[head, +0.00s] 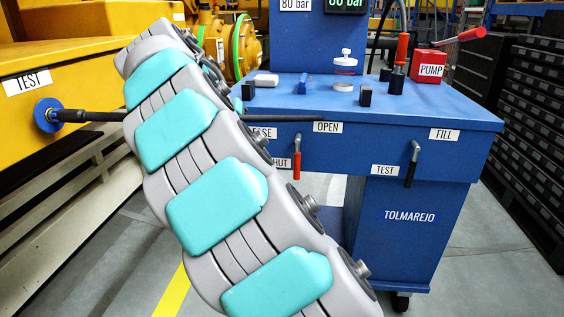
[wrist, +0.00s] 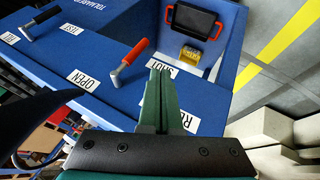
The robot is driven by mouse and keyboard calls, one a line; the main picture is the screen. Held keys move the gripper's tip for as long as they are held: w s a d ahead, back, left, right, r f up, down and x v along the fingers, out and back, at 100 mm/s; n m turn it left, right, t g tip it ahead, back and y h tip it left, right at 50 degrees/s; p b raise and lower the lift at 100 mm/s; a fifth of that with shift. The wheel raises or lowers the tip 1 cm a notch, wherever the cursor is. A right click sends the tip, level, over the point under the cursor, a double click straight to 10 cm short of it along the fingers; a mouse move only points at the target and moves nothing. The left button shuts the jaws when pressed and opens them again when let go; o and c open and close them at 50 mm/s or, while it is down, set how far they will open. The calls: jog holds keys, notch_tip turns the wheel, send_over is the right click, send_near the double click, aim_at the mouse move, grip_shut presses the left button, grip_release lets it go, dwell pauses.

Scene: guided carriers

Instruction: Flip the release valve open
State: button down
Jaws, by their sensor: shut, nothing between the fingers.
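The release valve's red lever (head: 297,160) hangs down from its metal pivot on the blue bench's front, beside the partly hidden SHUT label (head: 282,162). The OPEN label (head: 327,127) is above and right of it. In the wrist view the red lever (wrist: 134,53) slants away from its pivot, its tip near the SHUT label (wrist: 163,69) and away from the OPEN label (wrist: 83,80). My gripper (wrist: 159,72) is shut and empty, its green fingers just right of the lever and over part of SHUT. A contact cannot be told. My arm hides the gripper in the head view.
A second valve with a black lever (head: 412,165) is to the right, between FILL and TEST labels. A dark hose (head: 92,116) runs from the yellow machine (head: 80,65) and passes behind my arm. Black shelves (head: 515,120) stand at the right. Floor in front of the bench is clear.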

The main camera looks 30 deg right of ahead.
aim_at(298, 158)
jog(key=shift+w+a, duration=0.2)
jog(key=shift+w, duration=0.35)
jog(key=shift+f, duration=0.1)
jog(key=shift+d+f+p, duration=0.2)
jog(key=shift+d+f, duration=1.1)
jog(key=shift+d, duration=0.3)
jog(key=shift+d+f+p, duration=0.15)
jog(key=shift+d+f, duration=1.2)
jog(key=shift+d, duration=0.2)
jog(key=shift+d+f+p, duration=0.2)
jog(key=shift+d+f, duration=1.1)
jog(key=shift+d, duration=0.3)
